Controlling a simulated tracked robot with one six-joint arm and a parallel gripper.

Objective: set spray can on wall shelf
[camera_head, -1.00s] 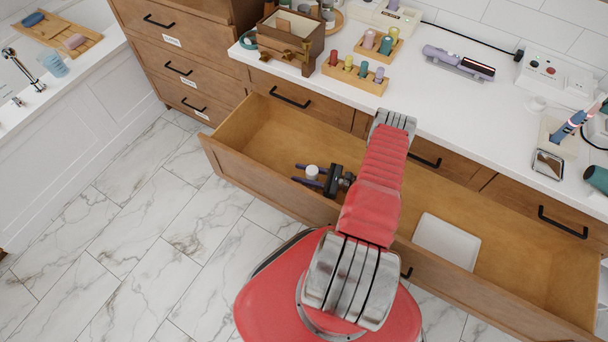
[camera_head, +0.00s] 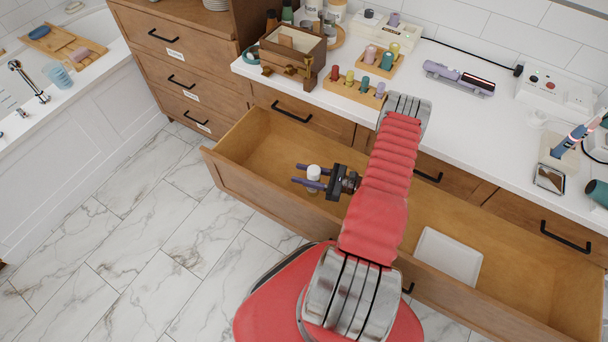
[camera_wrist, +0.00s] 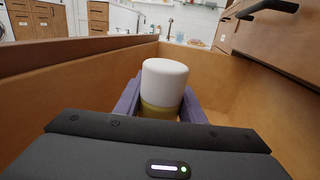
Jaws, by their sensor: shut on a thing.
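The spray can has a white cap (camera_head: 313,172) and, in the wrist view, a yellowish body (camera_wrist: 158,110) below the white cap. It stands upright between the purple fingers of my gripper (camera_head: 309,176), which is shut on it. In the wrist view the fingers of my gripper (camera_wrist: 160,101) sit on both sides of the can. The can and gripper are over the left part of the open drawer (camera_head: 238,189). The can's lower end is mostly hidden. I cannot make out the wall shelf in these views.
A white tray (camera_head: 448,256) lies in the drawer's right part. The counter (camera_head: 420,98) above holds a wooden box (camera_head: 293,50), a rack of small bottles (camera_head: 354,92) and a purple hair tool (camera_head: 459,78). Marble floor (camera_head: 150,255) is clear at the left.

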